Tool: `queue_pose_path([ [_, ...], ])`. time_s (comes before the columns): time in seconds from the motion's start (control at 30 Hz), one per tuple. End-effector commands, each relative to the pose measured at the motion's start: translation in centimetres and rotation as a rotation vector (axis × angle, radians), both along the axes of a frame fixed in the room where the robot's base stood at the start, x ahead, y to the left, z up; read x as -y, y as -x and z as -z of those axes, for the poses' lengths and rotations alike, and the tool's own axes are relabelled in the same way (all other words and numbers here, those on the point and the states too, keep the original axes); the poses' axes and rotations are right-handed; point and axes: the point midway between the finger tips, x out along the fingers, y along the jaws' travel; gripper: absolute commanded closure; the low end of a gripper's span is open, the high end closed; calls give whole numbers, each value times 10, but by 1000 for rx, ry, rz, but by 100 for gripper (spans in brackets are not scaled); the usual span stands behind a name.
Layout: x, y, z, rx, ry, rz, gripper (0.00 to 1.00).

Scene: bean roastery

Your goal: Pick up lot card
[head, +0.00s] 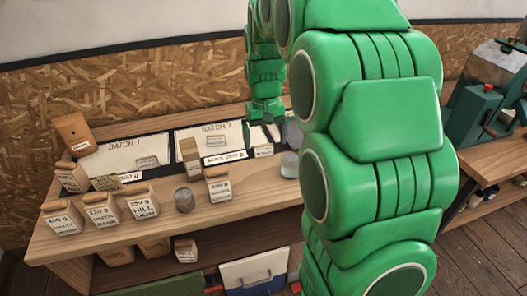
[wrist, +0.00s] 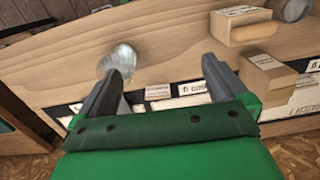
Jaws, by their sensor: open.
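My gripper (head: 265,134) is over the back right of the bench, beside the Batch 2 board (head: 245,135). In the wrist view my gripper (wrist: 158,84) is open, with its dark fingers spread and nothing held. A small white card with print (wrist: 158,91) shows between the fingers; it also shows just below them in the head view (head: 263,151). A longer printed card (wrist: 192,89) lies beside it, close to one finger; it shows in the head view (head: 224,157) too. I cannot read which one is the lot card.
A clear glass (wrist: 119,58) stands close to one finger. Wooden blocks with labels (head: 190,155) (head: 217,184) stand left of the gripper.

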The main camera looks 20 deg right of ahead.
Motion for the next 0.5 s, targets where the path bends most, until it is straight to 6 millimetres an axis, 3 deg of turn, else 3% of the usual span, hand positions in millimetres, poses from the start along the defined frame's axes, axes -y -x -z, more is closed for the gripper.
queue_pose_path([
  [0.5,32,-109,61,34,4,22,0],
])
